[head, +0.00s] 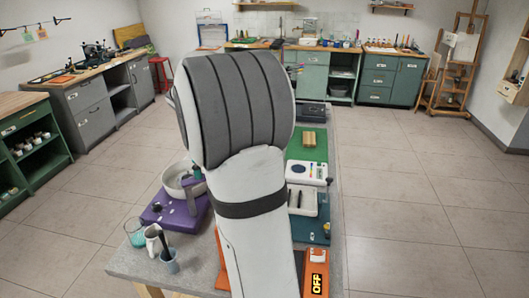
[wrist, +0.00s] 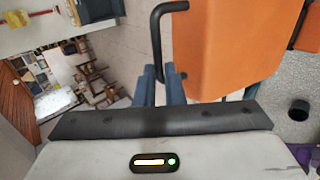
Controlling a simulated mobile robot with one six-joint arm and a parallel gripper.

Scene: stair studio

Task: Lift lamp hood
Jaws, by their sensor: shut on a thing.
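In the wrist view, an orange panel (wrist: 225,45), which looks to be the lamp hood, has a black bar handle (wrist: 156,35) on its left edge. My gripper (wrist: 162,72) is shut on the handle near its lower end. In the head view my arm hides the gripper and the handle. An orange unit (head: 313,262) with a black OFF sign (head: 317,284) shows right of my arm at the table's near end. I cannot tell whether the hood touches its base.
Cabinets line the walls. The floor to the right is clear.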

